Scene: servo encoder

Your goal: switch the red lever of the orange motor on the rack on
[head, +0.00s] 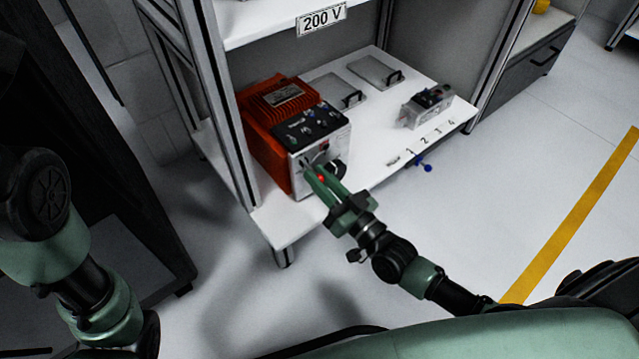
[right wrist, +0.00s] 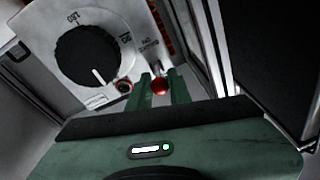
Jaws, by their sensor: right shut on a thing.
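The orange motor (head: 270,108) sits at the left end of the rack's white lower shelf, its grey front panel (head: 325,165) facing me. My right gripper (head: 316,174) is at this panel, with its green fingers pointing at it. The red lever's ball tip (head: 321,178) shows at the fingers. In the right wrist view the red ball (right wrist: 160,86) lies between the two fingers of the gripper (right wrist: 164,87), which is shut on the lever. The lever's shaft is mostly hidden, so its exact position is unclear. My left gripper is out of view.
A black dial (right wrist: 88,55) is beside the lever on the panel. On the shelf are two grey plates with handles (head: 375,72) and a small grey device (head: 427,107). A blue knob (head: 427,168) projects at the shelf's front edge. A rack post (head: 228,130) stands left of the motor.

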